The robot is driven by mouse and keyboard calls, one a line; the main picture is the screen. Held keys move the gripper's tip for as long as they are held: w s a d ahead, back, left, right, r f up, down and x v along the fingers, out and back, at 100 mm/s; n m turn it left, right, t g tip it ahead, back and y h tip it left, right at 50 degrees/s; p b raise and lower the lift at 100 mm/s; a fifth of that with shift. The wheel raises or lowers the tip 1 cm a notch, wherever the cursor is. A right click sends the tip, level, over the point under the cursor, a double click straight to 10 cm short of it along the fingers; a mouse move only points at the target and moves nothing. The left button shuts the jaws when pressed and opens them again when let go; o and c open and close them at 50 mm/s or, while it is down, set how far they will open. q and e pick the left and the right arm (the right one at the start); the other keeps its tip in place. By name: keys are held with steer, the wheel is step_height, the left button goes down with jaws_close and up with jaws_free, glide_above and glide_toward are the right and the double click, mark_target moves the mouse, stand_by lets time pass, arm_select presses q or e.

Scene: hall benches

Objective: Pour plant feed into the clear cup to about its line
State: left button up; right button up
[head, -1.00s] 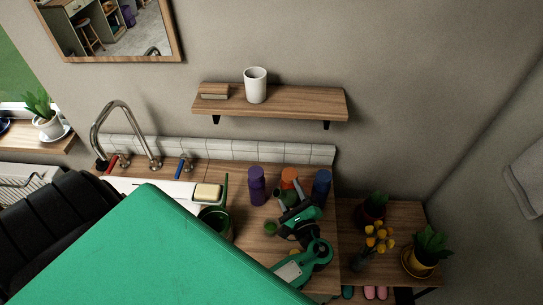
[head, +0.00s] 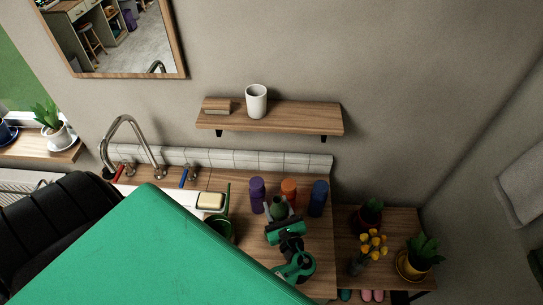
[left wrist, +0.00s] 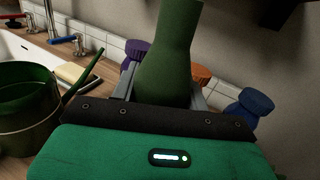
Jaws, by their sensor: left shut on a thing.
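My left gripper (head: 279,212) is shut on a dark green bottle (head: 278,209) over the wooden counter. In the left wrist view the bottle (left wrist: 166,72) stands between the two grey fingers (left wrist: 163,92), its neck running up out of the picture. Its lower part is hidden behind the gripper body, and I see no label on it. I cannot make out the clear cup or its line in either view; part of the counter is hidden by my own green body. My right gripper is not in view.
Purple (head: 257,194), orange (head: 289,190) and blue (head: 318,198) bottles stand just behind the gripper. A green watering can (head: 221,230) is to its left, near a yellow sponge (head: 211,200) and the sink taps (head: 130,145). A shelf (head: 300,117) with a white cup (head: 256,101) hangs above.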

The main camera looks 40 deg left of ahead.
mark_target(276, 198)
arm_select(q)
steer(key=shift+s+a+r+m, duration=0.15)
steer(key=shift+r+m, duration=0.15)
steer(key=shift+r, duration=0.1)
steer(key=shift+r, duration=2.5)
steer(key=shift+a+f+b, duration=0.1)
steer(key=shift+f+b, duration=0.05)
steer(key=shift+b, duration=0.15)
steer(key=shift+w+d+r+m+t+h+b, duration=0.25)
steer(key=shift+d+m+t+h+b, duration=0.8)
steer(key=shift+m+h+b, duration=1.1)
steer(key=shift+w+d+r+m+t+h+b, duration=0.15)
steer(key=shift+d+m+t+h+b, duration=0.6)
steer(key=shift+m+t+h+b, duration=1.4)
steer(key=shift+w+d+r+m+t+h+b, duration=0.15)
steer(key=shift+d+r+m+t+h+b, duration=0.2)
steer(key=shift+d+m+h+b, duration=1.75)
